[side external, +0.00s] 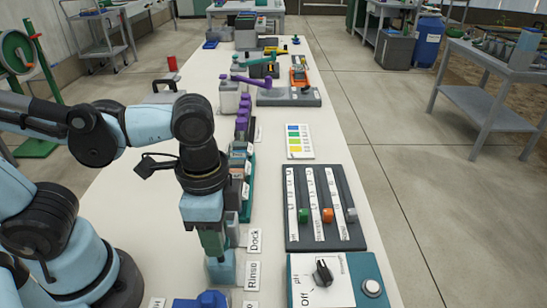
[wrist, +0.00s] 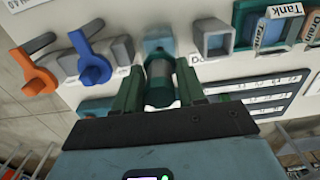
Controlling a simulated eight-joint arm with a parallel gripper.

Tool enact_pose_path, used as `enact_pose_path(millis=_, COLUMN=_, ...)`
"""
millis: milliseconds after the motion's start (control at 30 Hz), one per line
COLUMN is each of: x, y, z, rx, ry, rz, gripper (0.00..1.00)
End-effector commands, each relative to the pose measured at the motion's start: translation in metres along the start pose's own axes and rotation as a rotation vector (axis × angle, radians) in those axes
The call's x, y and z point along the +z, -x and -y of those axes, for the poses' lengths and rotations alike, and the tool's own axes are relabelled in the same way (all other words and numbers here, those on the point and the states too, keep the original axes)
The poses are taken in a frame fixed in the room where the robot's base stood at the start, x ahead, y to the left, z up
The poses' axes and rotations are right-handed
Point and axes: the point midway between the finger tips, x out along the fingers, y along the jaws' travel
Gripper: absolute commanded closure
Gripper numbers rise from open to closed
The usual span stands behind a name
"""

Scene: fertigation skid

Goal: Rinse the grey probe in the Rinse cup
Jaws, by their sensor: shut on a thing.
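My gripper (wrist: 160,88) has its dark green fingers shut on the grey probe (wrist: 160,76), a short cylinder that shows between them in the wrist view. The light-blue Rinse cup (side external: 221,270) stands on the bench directly below the fingers in the side view. Its rim also shows just beyond the probe in the wrist view (wrist: 157,46). The probe's lower end is hidden, so I cannot tell whether it is inside the cup. The Rinse label (side external: 252,276) lies beside the cup. A grey, square, open holder (wrist: 213,42) by the Dock label is empty.
Blue (wrist: 92,58) and orange (wrist: 36,76) valve handles stand on the cup's other side from the holder. Labelled teal holders (wrist: 270,28) continue the row. A slider panel (side external: 347,240) and pH knob box (side external: 301,294) lie to the right. Bare bench separates panel and row.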

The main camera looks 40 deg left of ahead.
Motion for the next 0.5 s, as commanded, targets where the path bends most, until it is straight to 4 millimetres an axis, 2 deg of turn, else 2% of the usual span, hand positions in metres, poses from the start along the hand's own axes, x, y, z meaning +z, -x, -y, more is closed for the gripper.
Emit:
enact_pose_path(millis=233, x=0.000, y=-0.003, z=0.000, rx=0.000, ry=0.000, rz=0.000, gripper=0.94)
enact_pose_path(millis=500, x=0.000, y=-0.015, z=0.000, rx=0.000, ry=0.000, rz=0.000, gripper=0.94)
